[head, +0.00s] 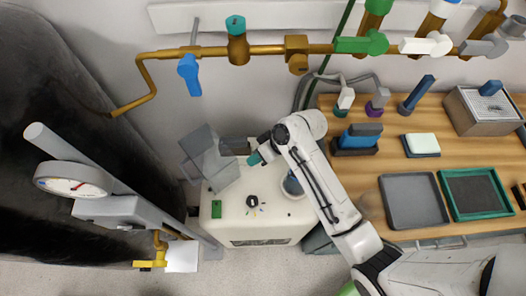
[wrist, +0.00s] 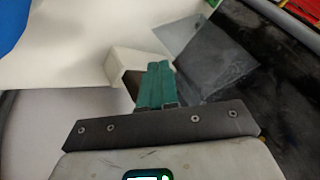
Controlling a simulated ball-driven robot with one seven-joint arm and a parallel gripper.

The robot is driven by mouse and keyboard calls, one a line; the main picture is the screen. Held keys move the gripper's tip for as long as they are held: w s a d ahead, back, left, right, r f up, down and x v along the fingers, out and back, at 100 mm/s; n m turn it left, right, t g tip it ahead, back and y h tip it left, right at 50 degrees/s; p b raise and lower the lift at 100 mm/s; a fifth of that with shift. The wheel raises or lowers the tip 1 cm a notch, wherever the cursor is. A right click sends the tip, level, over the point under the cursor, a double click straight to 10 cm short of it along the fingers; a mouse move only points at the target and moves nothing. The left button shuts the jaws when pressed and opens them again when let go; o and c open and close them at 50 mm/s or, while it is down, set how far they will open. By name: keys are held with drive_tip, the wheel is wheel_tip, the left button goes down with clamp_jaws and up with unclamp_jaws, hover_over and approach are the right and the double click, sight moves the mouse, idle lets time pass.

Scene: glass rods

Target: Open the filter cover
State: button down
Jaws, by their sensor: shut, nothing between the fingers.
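A translucent grey cover (head: 203,147), which looks like the filter cover, stands tilted up at the back left of a white machine (head: 232,226). A second grey translucent part (head: 220,172) is just below it. My gripper (head: 254,159) is above the machine's back, just right of these grey parts, with its teal fingers shut and empty. In the wrist view the shut fingers (wrist: 157,85) show in front of a white, open-ended block (wrist: 128,68). A translucent grey panel (wrist: 212,62) is to their right. I cannot tell whether the fingers touch the block or panel.
The machine's top has a black knob (head: 252,201) and a green switch (head: 216,209). A gauge stand (head: 72,180) is on the left. A brass pipe (head: 265,49) runs along the wall. A wooden table (head: 400,190) with trays is on the right.

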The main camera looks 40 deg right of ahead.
sight(224, 178)
drive_tip(key=shift+x, duration=1.95)
drive_tip(key=shift+s+a, duration=0.1)
drive_tip(key=shift+s+a+r+m+p, duration=0.1)
drive_tip(key=shift+a+r+m+p, duration=0.05)
drive_tip(key=shift+a+m+p, duration=0.35)
drive_tip(key=a+m+t+h+p, duration=0.1)
drive_tip(key=a, duration=0.1)
drive_tip(key=a+m+t+h+p, duration=0.1)
drive_tip(key=a+m+p, duration=0.1)
drive_tip(key=a, duration=0.1)
drive_tip(key=shift+a, duration=0.1)
drive_tip(key=shift+w+a+m+p, duration=0.15)
drive_tip(key=shift+w+a+p, duration=0.1)
drive_tip(key=shift+a, duration=0.25)
drive_tip(key=shift+w+a+m+p, duration=0.15)
drive_tip(key=shift+w+a, duration=0.1)
drive_tip(key=shift+a, duration=0.25)
